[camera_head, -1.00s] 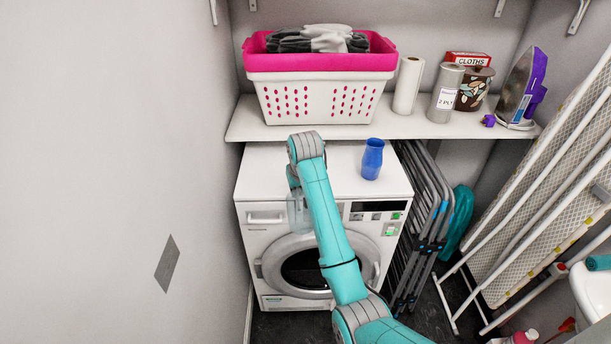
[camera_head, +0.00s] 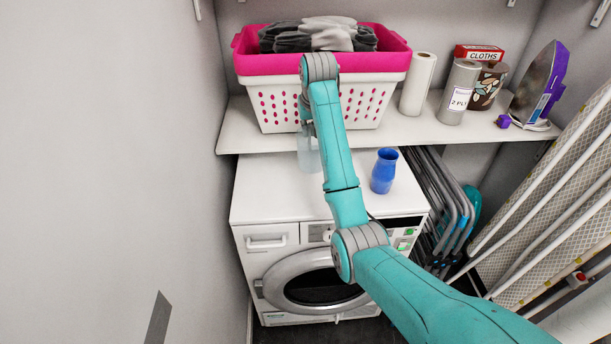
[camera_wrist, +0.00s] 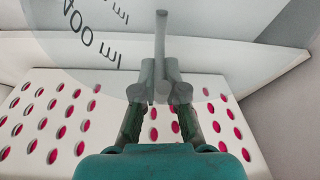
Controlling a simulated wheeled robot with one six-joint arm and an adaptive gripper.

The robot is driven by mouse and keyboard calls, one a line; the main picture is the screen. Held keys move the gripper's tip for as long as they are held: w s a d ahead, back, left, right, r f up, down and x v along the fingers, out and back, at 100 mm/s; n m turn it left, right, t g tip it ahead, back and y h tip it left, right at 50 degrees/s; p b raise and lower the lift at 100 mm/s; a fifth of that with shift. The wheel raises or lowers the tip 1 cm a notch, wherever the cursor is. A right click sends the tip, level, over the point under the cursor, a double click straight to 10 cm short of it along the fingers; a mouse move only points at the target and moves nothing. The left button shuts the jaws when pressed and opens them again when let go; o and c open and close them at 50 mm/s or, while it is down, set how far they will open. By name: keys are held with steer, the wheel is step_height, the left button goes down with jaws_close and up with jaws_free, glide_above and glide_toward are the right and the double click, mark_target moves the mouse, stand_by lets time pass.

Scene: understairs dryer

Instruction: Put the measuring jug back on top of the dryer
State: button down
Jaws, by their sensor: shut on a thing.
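The clear measuring jug (camera_head: 309,158) hangs below my wrist in the head view, in front of the shelf edge and over the rear of the dryer's white top (camera_head: 270,195). I cannot tell if it touches the top. My gripper (camera_head: 309,122) is partly hidden by my arm. In the wrist view the fingers (camera_wrist: 161,92) are shut on the jug's handle, and the see-through jug wall (camera_wrist: 85,45) shows "400 ml" marks. A blue cup-like vessel (camera_head: 384,171) stands on the dryer top to the right of the jug.
A shelf (camera_head: 245,130) above the dryer holds a pink-and-white laundry basket (camera_head: 265,105), a paper roll (camera_head: 417,84), cans and an iron (camera_head: 538,85). Folded racks (camera_head: 450,200) stand right of the dryer. The front left of the dryer top is clear.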

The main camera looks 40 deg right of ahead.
step_height(320, 180, down, 10)
steer(key=shift+r, duration=0.15)
stand_by(0.4)
steer(key=c, duration=1.2)
jaws_free()
